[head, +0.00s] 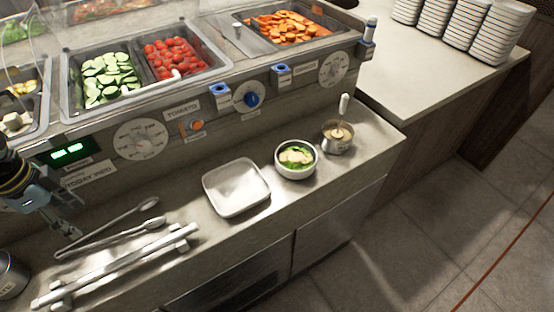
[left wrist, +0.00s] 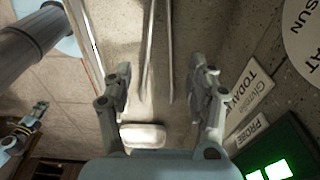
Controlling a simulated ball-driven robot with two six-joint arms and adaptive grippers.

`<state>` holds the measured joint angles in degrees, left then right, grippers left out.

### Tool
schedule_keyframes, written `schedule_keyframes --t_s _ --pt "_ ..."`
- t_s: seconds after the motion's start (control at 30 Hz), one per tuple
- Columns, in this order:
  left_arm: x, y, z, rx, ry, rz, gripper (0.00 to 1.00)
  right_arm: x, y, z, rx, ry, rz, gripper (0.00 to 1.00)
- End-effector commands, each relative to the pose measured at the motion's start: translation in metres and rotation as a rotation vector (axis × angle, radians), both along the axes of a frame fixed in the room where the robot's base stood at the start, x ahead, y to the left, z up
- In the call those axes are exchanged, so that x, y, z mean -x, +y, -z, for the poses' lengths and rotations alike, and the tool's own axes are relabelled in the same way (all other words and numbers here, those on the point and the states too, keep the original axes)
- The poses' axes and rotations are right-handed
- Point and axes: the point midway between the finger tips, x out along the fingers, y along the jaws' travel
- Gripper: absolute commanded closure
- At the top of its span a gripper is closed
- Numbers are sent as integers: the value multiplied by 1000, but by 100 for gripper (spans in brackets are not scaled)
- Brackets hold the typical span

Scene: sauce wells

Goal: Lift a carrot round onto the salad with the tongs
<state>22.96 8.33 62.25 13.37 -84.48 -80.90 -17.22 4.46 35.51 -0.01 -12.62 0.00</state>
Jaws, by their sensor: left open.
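Steel tongs (head: 110,236) lie on the counter at the lower left, their two long arms spread with rounded ends to the right. My left gripper (head: 72,232) is over their left end. In the left wrist view my left gripper (left wrist: 160,90) is open, with the tong arms (left wrist: 170,50) running between and beyond its fingers; I see no grip on them. Carrot rounds (head: 285,27) fill a pan at the top. The salad (head: 296,156) lies in a white bowl (head: 296,174) on the counter.
A white square plate (head: 236,187) lies left of the bowl. A metal cup (head: 337,141) with a handle stands right of it. A bar rack (head: 115,265) lies before the tongs. Cucumber (head: 108,77) and tomato (head: 172,58) pans and a knobbed panel stand behind. A pot (head: 10,276) is lower left.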

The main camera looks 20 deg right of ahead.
Motion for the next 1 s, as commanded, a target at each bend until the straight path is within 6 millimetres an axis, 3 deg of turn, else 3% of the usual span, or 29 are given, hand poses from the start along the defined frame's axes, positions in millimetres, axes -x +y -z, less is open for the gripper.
schedule_keyframes --t_s 0.27,0.5,0.73,1.0 --pt "0 -2 26 0 0 0 43 0 -3 27 3 0 -1 78" --pt "0 -5 60 -1 1 -1 43 1 -3 62 4 1 -2 78" --pt "-2 -8 84 0 0 -1 43 1 -3 76 4 2 -1 78" --pt "-2 -9 88 0 -1 -1 43 1 -3 77 3 2 -2 78"
